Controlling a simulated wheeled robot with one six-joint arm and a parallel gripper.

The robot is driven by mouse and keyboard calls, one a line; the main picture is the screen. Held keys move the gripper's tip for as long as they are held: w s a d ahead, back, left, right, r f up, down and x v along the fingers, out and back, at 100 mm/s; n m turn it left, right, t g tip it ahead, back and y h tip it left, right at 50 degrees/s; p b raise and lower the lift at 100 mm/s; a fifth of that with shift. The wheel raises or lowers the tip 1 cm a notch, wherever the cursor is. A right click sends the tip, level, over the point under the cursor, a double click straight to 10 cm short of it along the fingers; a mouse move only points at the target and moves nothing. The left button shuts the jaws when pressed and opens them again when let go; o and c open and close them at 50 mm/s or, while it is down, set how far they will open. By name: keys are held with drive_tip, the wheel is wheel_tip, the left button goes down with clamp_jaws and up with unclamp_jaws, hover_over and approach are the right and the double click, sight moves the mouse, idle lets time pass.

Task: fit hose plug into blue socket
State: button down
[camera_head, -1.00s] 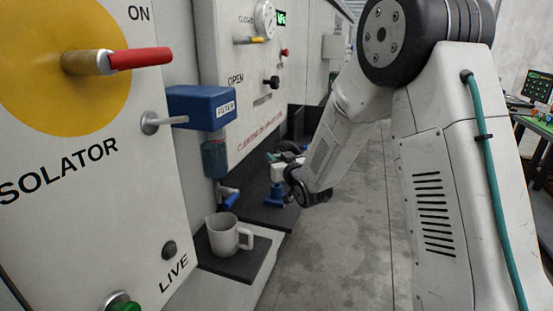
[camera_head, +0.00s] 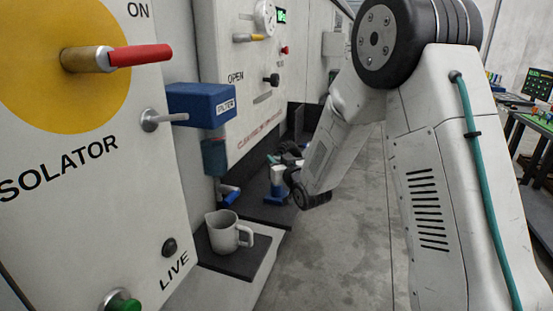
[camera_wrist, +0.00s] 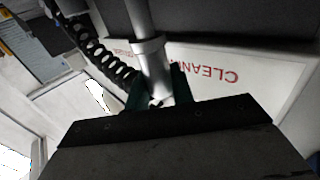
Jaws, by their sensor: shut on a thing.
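My gripper (camera_head: 279,160) is at the end of my arm, past the mug and in front of the machine's panel. In the wrist view its dark green fingers (camera_wrist: 157,97) are shut on a pale grey cylinder with a collar, which I take for the hose plug (camera_wrist: 149,50). A black coiled hose (camera_wrist: 103,58) runs beside it. In the head view a small blue piece with a pale top (camera_head: 278,192) shows just below my gripper. I cannot tell whether it is the blue socket or whether the plug touches it.
A grey mug (camera_head: 228,233) stands on a dark mat on the ledge at front. A blue filter box (camera_head: 202,105) juts from the wall, with a lever beside it. A red-handled isolator switch (camera_head: 115,58) is at left. The floor (camera_head: 345,240) is clear to the right of the ledge.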

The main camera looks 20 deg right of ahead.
drive_tip(key=shift+f, duration=1.75)
drive_tip(key=c, duration=1.1)
unclamp_jaws()
drive_tip(key=s, duration=0.5)
drive_tip(key=s+d, duration=0.1)
drive_tip(key=s, duration=0.1)
drive_tip(key=shift+s+d, duration=0.1)
drive_tip(key=shift+s, duration=0.3)
